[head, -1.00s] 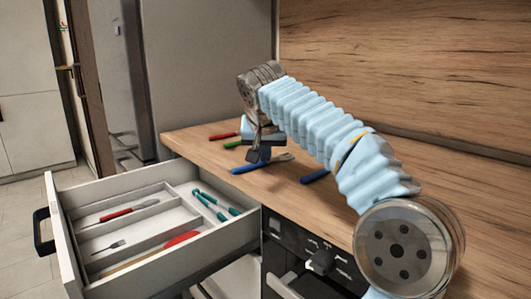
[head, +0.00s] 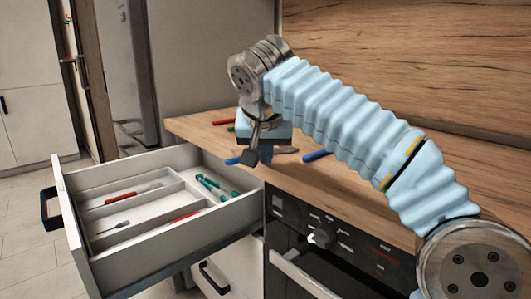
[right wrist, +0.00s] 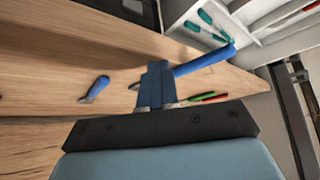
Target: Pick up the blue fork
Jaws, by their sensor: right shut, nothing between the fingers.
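Two blue-handled utensils lie on the wooden counter. The left blue utensil (head: 234,161) is partly behind my right gripper (head: 252,159), with a bit of metal head showing to its right. I cannot tell which is the fork. In the right wrist view, a long blue handle (right wrist: 208,61) runs behind the fingers of my right gripper (right wrist: 157,68), and a shorter blue handle (right wrist: 97,86) lies apart to the left. My right gripper is shut and empty. My left gripper is out of view.
Red (head: 222,121) and green-handled utensils lie behind the gripper on the counter (head: 350,185). An open drawer (head: 150,262) at the left holds red and teal utensils in compartments. The oven (head: 325,240) is below the counter, the splashback (head: 430,60) behind.

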